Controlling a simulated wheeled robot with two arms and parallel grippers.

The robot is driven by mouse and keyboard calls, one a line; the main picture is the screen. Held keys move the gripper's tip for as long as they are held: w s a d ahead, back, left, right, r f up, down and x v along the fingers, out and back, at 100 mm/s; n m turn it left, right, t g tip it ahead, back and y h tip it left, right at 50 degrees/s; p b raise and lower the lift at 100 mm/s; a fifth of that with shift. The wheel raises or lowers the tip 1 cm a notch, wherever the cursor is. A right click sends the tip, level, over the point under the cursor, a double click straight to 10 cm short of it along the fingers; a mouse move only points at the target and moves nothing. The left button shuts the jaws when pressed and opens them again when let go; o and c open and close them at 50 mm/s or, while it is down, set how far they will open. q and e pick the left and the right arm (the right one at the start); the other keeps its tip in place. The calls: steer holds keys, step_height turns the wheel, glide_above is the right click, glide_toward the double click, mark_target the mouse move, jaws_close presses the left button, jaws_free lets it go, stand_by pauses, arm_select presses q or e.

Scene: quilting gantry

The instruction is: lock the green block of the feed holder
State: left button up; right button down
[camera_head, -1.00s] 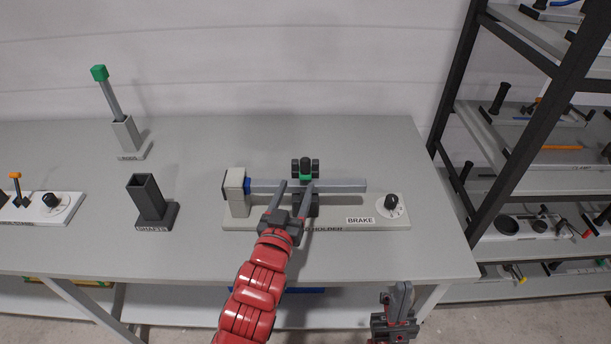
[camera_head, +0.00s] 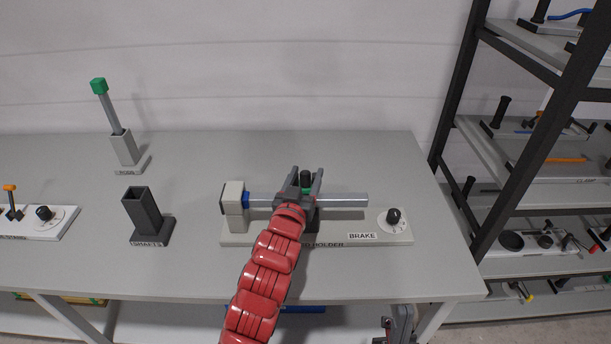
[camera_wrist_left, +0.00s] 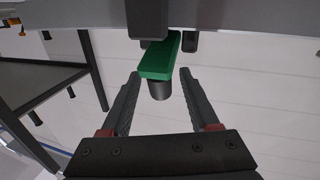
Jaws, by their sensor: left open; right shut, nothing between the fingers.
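The feed holder (camera_head: 235,240) stands on the table with a grey horizontal bar (camera_head: 345,199) and a blue ring near its left post. The green block (camera_head: 307,190) sits at the bar with a black knob (camera_head: 306,176) on it. My left gripper (camera_head: 306,174) is open, with one finger on each side of the knob. In the left wrist view the green block (camera_wrist_left: 160,57) and knob (camera_wrist_left: 159,90) lie between and ahead of the open fingers, with gaps visible on both sides. My right gripper (camera_head: 398,322) is shut and empty at the bottom edge, partly cut off.
A brake dial (camera_head: 394,217) sits at the holder's right end. A dark square socket (camera_head: 142,214) and a stand with a green-topped rod (camera_head: 117,130) stand to the left. A dark-framed shelf rack (camera_head: 462,110) is at the right. The table between is clear.

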arm_select(q)
jaws_close()
stand_by(1.3)
